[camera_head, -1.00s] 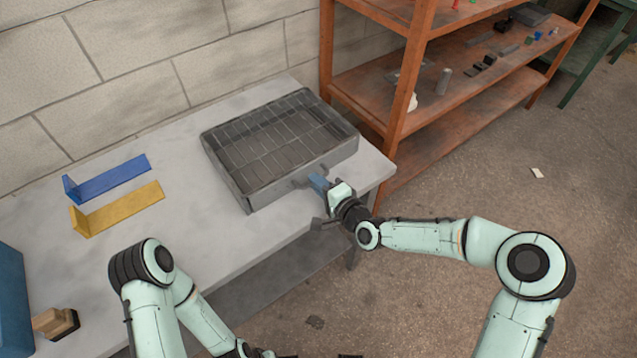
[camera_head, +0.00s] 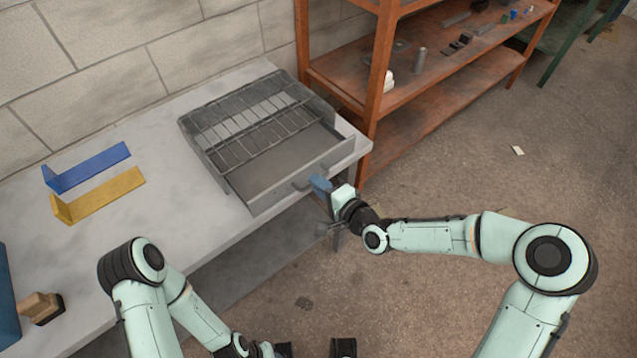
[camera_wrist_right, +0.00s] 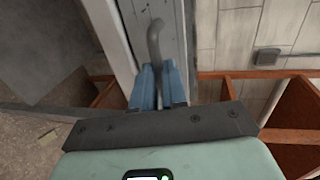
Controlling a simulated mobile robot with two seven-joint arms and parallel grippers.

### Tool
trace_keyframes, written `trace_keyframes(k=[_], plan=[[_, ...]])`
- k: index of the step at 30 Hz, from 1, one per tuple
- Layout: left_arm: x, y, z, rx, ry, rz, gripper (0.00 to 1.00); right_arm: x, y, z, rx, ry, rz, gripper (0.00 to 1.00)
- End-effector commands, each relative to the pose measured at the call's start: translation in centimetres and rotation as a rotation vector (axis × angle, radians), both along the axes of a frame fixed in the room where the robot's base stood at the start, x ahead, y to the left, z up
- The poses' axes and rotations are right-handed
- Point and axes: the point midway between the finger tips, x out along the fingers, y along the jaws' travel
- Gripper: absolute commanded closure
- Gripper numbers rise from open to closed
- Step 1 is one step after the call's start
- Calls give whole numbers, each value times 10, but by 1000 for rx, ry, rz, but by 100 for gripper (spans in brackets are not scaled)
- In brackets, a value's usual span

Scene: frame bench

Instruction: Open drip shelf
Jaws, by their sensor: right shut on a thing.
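The drip shelf is a grey metal tray (camera_head: 290,165) in a low grey housing with a wire rack (camera_head: 250,115) on the bench. It is drawn partly out toward the bench's front edge, leaving its bare floor showing in front of the rack. My right gripper (camera_head: 320,185) is at the front panel, with its blue fingers shut on the shelf's curved handle (camera_wrist_right: 155,45). In the right wrist view the fingers (camera_wrist_right: 158,88) lie either side of the handle's bar. My left arm is low in the head view; its fingers are not clearly shown.
A blue bracket (camera_head: 90,168) and a yellow bracket (camera_head: 100,196) lie left on the pale bench (camera_head: 170,235). A wooden block (camera_head: 40,308) is at the lower left. An orange shelf unit (camera_head: 385,90) stands behind, right of the bench. The floor in front is open.

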Motion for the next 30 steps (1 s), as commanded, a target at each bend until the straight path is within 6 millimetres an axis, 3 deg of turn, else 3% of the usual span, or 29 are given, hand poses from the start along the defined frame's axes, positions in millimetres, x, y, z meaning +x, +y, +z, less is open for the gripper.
trace_keyframes(k=[2,3,5,17,30], plan=[[0,0,0,0,0,0,57,0,0,0,0,-1,-2,100],[0,0,0,0,-1,0,57,0,0,0,0,-1,-2,78],[0,0,0,0,0,0,57,0,0,0,0,-1,-2,62],[0,0,1,0,0,0,57,-6,-5,2,-2,0,-3,62],[1,0,18,-1,5,-2,57,-76,-58,23,-5,0,-5,62]])
